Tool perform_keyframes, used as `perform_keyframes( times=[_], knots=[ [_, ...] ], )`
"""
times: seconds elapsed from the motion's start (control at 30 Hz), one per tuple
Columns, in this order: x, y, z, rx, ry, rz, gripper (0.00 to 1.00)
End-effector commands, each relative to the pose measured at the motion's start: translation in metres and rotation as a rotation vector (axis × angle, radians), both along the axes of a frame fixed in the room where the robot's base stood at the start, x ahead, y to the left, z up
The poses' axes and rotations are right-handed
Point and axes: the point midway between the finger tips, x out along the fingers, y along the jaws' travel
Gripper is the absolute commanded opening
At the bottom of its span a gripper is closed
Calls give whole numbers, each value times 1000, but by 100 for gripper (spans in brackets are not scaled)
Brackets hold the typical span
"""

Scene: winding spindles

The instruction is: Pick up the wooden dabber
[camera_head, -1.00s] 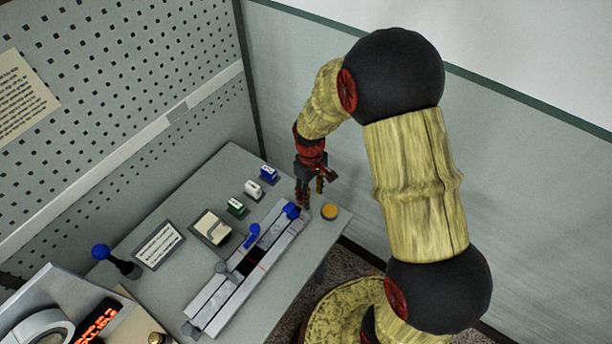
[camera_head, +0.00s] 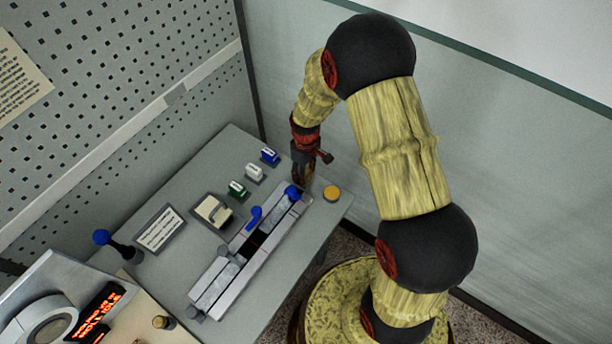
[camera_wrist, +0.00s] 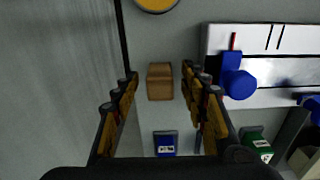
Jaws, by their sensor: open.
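A small brown wooden block, which looks like the wooden dabber (camera_wrist: 160,82), stands on the grey table in the wrist view. It lies between the two fingers of my gripper (camera_wrist: 159,76), seen from above, and is not gripped. The fingers are open, one on each side of it, with visible gaps; their height over it is hard to tell. In the head view my gripper (camera_head: 303,178) points down at the table's far right corner area and hides the block.
A yellow disc (camera_head: 332,193) sits near the right table edge. A metal slide rail with blue knobs (camera_head: 292,193) is close beside my gripper. Blue (camera_head: 269,156), white (camera_head: 254,173) and green (camera_head: 237,189) blocks stand in a row. A pegboard wall rises behind.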

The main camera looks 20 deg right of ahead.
Motion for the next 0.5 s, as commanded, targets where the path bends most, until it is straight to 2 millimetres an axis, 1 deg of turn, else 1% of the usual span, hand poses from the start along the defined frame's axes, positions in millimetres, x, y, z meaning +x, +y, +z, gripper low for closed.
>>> perform_keyframes(
  times=[0.03, 0.1, 0.3, 0.5],
  knots=[
    [-1, 0, -7, 0, 2, -1, 44],
    [-1, -1, -11, -1, 1, -1, 44],
    [0, 0, -11, -1, -1, -1, 44],
    [0, 0, -11, 0, 0, -1, 33]
  ],
)
